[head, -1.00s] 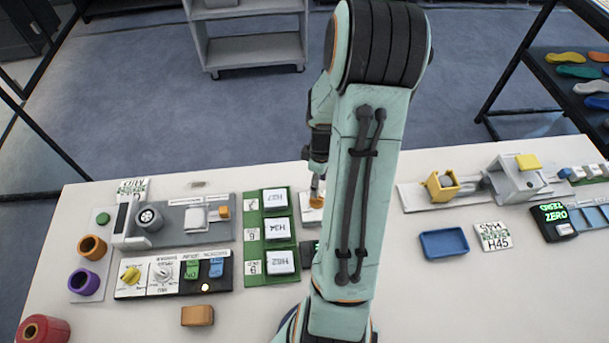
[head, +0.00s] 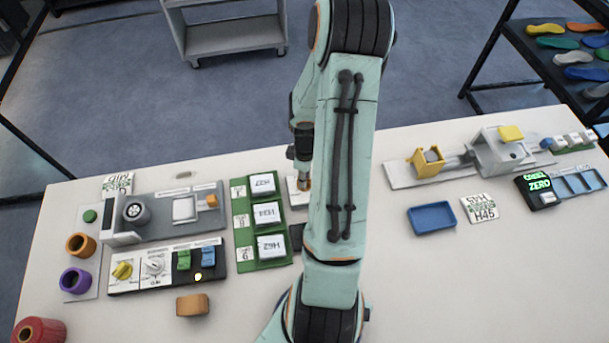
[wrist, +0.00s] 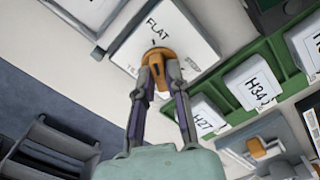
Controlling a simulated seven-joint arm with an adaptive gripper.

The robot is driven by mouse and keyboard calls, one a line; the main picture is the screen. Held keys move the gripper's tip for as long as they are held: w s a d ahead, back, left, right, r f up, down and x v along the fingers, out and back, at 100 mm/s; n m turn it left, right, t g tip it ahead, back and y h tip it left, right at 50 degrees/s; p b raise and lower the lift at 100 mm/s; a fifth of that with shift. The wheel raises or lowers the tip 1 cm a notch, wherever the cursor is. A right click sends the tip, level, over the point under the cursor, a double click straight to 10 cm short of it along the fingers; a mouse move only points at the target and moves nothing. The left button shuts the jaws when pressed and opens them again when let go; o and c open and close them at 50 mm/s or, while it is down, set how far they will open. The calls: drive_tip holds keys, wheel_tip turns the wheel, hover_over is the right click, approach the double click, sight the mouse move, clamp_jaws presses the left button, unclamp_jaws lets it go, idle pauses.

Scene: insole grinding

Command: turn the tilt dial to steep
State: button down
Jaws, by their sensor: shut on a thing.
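The tilt dial is an orange knob (wrist: 157,68) on a white box (wrist: 187,45) whose visible label reads FLAT. A small dark mark shows between the knob and that word. My gripper (wrist: 160,72) is shut on the knob, one finger on each side. In the head view my gripper (head: 303,186) points down at the white box (head: 294,193), left of my arm link. My arm hides part of the box there.
A green tray (head: 242,222) with white H-labelled blocks stands just left of the dial box. Further left is a control panel (head: 135,286) with a yellow knob and switches. A blue tray (head: 437,231) lies to the right. The table's front right is clear.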

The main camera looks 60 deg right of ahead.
drive_tip(key=shift+m, duration=0.4)
drive_tip(key=m, duration=0.4)
drive_tip(key=shift+m, duration=0.4)
drive_tip(key=m, duration=1.1)
drive_tip(key=shift+m, duration=0.4)
drive_tip(key=m, duration=0.5)
drive_tip(key=shift+m, duration=0.4)
drive_tip(key=c, duration=1.1)
unclamp_jaws()
